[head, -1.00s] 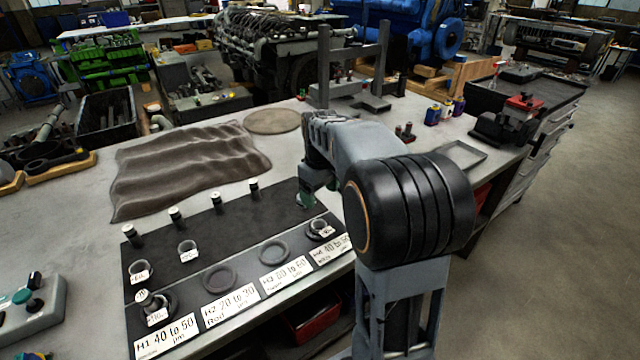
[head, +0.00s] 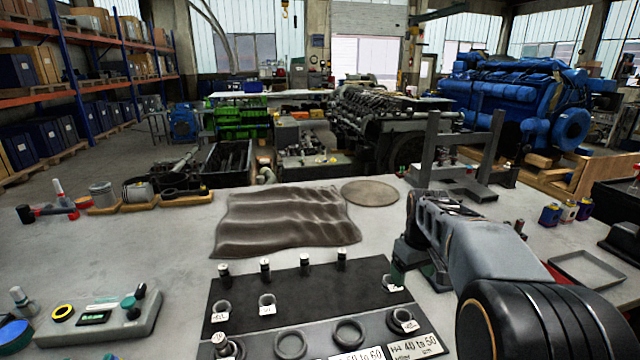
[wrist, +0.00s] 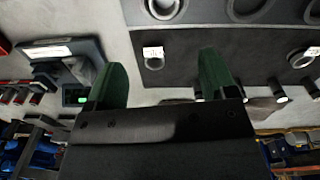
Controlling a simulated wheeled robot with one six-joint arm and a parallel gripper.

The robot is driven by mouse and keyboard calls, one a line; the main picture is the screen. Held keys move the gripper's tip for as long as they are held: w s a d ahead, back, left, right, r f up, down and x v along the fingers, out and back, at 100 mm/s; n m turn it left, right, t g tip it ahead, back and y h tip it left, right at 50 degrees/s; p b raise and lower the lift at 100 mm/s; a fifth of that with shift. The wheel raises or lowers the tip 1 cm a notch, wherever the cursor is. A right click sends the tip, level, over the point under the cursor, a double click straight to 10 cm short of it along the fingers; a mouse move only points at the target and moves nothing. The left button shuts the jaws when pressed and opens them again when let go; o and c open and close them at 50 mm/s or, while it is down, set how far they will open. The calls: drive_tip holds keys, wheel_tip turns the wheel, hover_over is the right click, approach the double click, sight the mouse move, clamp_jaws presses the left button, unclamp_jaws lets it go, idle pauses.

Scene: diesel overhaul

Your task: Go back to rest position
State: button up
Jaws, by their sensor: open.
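My gripper (wrist: 162,82) is open, its two green fingers wide apart with nothing held between them. In the head view my gripper (head: 402,272) hangs low over the right end of the black mat (head: 290,295), partly hidden by my arm. In the wrist view a tagged ring (wrist: 154,60) on the mat shows between the fingers, apart from them. In the head view tagged rings (head: 222,310) and several small upright pins (head: 266,268) stand on the mat. Bigger rings (head: 348,333) lie along its front by the printed labels (head: 415,348).
A brown cloth (head: 285,222) and a round pad (head: 370,192) lie behind the mat. A grey press frame (head: 460,150) stands at the back right, near my arm. A control box (head: 100,318) is at left, an empty tray (head: 587,272) at right.

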drive_tip(key=s+a+f+m+t, duration=0.1)
drive_tip(key=s+a, duration=0.4)
drive_tip(key=s, duration=0.3)
drive_tip(key=s+a+f+m+t, duration=0.1)
drive_tip(key=s+a+f+t, duration=0.1)
drive_tip(key=s+a, duration=0.3)
drive_tip(key=s, duration=0.3)
drive_tip(key=shift+s+f+m, duration=0.2)
drive_tip(key=shift+s+m, duration=0.05)
drive_tip(key=shift+m, duration=0.05)
